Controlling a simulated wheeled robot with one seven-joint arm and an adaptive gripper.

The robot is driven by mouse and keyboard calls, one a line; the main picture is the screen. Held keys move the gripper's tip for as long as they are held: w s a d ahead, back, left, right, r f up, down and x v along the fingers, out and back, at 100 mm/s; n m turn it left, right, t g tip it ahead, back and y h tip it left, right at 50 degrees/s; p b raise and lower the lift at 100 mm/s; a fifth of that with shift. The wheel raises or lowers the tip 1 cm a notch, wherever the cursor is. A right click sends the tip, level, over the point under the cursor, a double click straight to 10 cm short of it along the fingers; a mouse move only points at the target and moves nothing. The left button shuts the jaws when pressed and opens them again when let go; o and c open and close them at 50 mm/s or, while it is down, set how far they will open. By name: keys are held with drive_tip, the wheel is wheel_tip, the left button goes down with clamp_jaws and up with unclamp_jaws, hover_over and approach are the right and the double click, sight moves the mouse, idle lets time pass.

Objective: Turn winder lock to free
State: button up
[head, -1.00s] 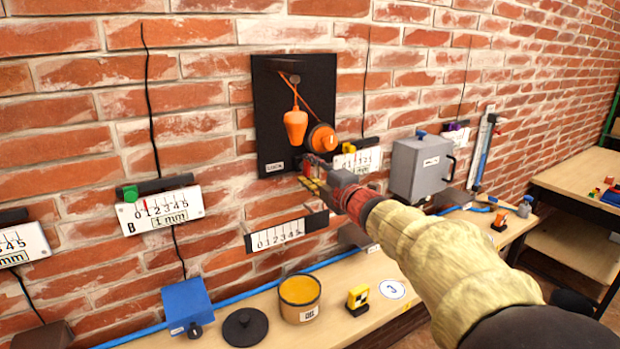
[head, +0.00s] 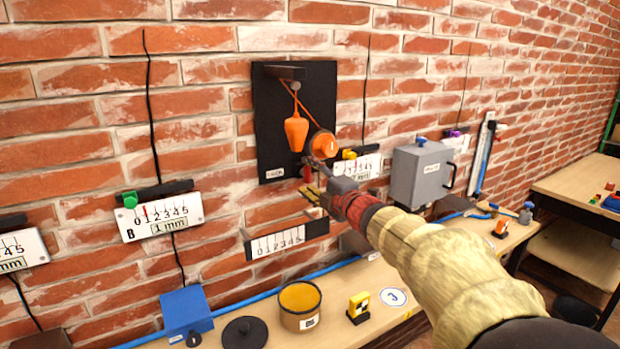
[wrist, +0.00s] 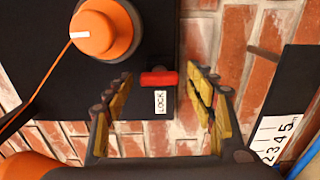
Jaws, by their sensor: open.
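The winder lock is a small red handle (head: 308,172) low on the black board (head: 270,110). In the wrist view the red handle (wrist: 159,78) lies crosswise just above the white LOCK label (wrist: 160,101). The orange winder drum (head: 323,146) sits above and right of it in the head view, and the drum (wrist: 100,30) is at upper left in the wrist view. My gripper (head: 312,194) is just below the lock in the head view. In the wrist view my open gripper (wrist: 165,77) has its yellow-padded fingers on either side of the handle, with visible gaps.
An orange weight (head: 296,132) hangs by a cord beside the drum. A scale plate (head: 280,244) is mounted below the board. A grey box (head: 419,170) is on the wall to the right. An orange-filled pot (head: 300,304) and a blue box (head: 186,309) stand on the bench below.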

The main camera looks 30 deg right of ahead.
drive_tip(key=s, duration=1.2)
drive_tip(key=shift+d, duration=0.15)
idle(0.3)
